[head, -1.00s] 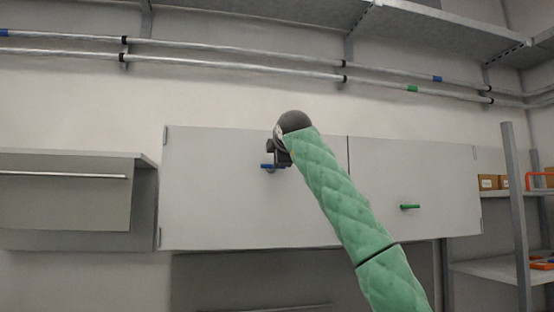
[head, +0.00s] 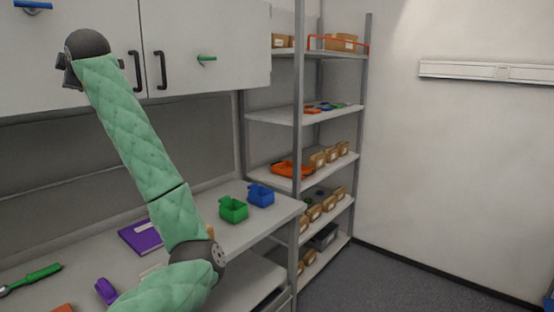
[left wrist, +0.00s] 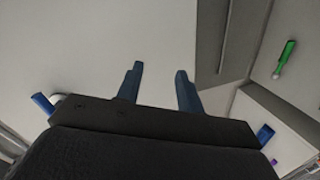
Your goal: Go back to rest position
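My left arm reaches up at the left of the head view, in a green padded sleeve. The dark wrist end is in front of the white wall cabinet (head: 205,25). My left gripper shows in the left wrist view (left wrist: 158,70) with its two blue-grey fingers apart and nothing between them. In the head view its fingers are mostly hidden behind the wrist. A pale cabinet panel lies beyond the fingers. My right gripper is not in view.
Below is a workbench with a green bin (head: 233,209), a blue bin (head: 261,195) and a purple item (head: 140,236). A shelf rack (head: 299,100) stands right of the bench.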

